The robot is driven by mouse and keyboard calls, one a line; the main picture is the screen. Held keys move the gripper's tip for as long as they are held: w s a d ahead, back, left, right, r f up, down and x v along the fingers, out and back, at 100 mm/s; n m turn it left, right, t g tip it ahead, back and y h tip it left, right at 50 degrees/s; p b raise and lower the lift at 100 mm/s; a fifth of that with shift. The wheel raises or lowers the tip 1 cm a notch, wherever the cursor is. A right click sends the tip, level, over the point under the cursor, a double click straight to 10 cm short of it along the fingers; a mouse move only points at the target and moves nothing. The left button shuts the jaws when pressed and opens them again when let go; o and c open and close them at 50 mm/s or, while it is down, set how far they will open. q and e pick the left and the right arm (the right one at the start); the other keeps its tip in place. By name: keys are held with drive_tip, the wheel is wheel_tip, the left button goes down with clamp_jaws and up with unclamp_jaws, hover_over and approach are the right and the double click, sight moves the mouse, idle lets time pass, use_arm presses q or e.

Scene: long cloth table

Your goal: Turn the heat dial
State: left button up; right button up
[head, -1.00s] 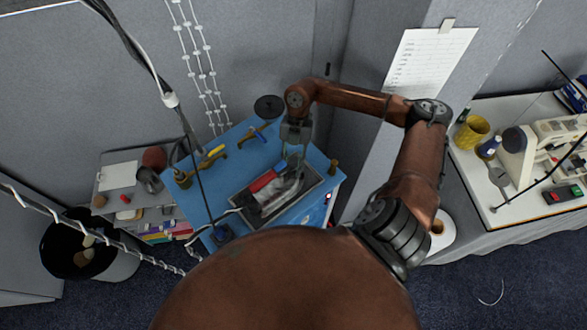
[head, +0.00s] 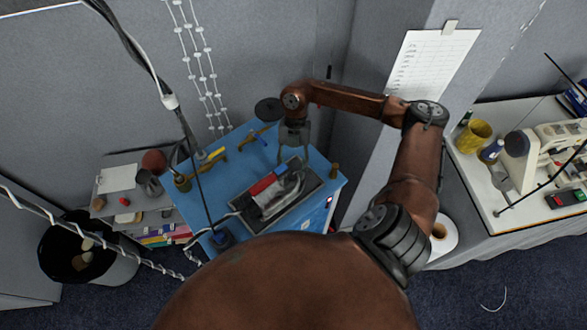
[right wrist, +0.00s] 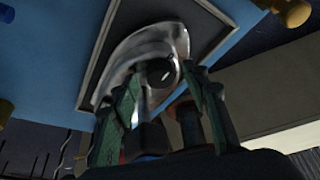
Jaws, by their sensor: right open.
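A silver clothes iron (head: 268,203) with a red and dark part on top lies on a dark framed rest on the blue table. In the right wrist view, the iron's shiny body (right wrist: 135,52) carries a round black dial (right wrist: 161,71). My right gripper (head: 294,158) is over the far end of the iron. In the right wrist view my right gripper (right wrist: 163,76) has its green fingers apart, with the dial in the gap between their tips. I cannot tell whether either finger touches it. My left gripper is not in view.
The blue table (head: 222,185) also holds yellow-handled tools (head: 213,156) and a small brass-coloured post (head: 333,170). A dark cable hangs down on the left. A white table with a sewing machine (head: 520,155) stands at the right, and a bin (head: 85,250) at the lower left.

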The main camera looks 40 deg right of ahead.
drive_tip(key=v, duration=1.2)
drive_tip(key=shift+s, duration=0.1)
